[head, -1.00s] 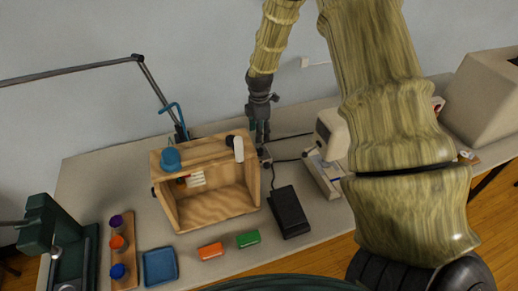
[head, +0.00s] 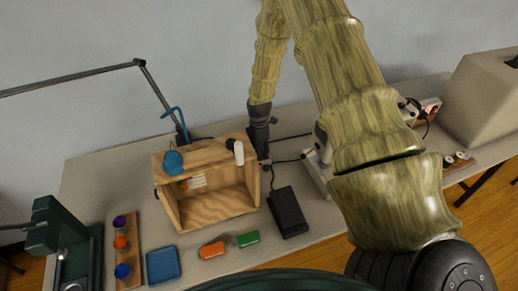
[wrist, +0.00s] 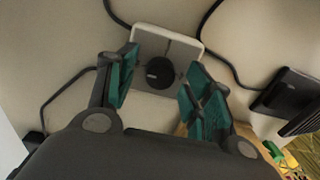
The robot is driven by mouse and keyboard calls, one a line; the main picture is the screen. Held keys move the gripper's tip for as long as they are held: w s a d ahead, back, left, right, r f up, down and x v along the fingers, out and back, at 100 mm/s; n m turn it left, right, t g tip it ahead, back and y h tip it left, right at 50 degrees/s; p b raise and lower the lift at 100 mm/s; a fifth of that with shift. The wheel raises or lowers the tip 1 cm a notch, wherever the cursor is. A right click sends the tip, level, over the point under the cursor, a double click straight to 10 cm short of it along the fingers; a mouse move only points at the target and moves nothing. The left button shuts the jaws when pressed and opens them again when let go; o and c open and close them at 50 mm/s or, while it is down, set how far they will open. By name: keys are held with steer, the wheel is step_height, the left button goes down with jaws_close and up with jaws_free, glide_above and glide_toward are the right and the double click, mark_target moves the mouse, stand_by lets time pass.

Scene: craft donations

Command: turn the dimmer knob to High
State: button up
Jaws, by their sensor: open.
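The dimmer is a pale, square-cornered box (wrist: 148,48) with a round black knob (wrist: 160,73) in the wrist view. A small light mark shows on the knob's left part; no High label is readable. My gripper (wrist: 156,86) is open, with one green-padded finger left of the knob and one right of it. The knob shows between the fingers; whether they touch it, I cannot tell. In the head view my gripper (head: 262,153) points down just behind the right end of the wooden box, and the dimmer is mostly hidden there.
The open wooden box (head: 215,207) stands close in front of my gripper, with a white cylinder (head: 239,153) and a blue item (head: 173,162) on top. A black pedal (head: 288,212) lies to the right. Dark cables run around the dimmer. My arm covers part of the table's right side.

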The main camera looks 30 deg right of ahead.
steer(key=shift+f, duration=0.15)
steer(key=c, duration=1.1)
steer(key=shift+o, duration=0.2)
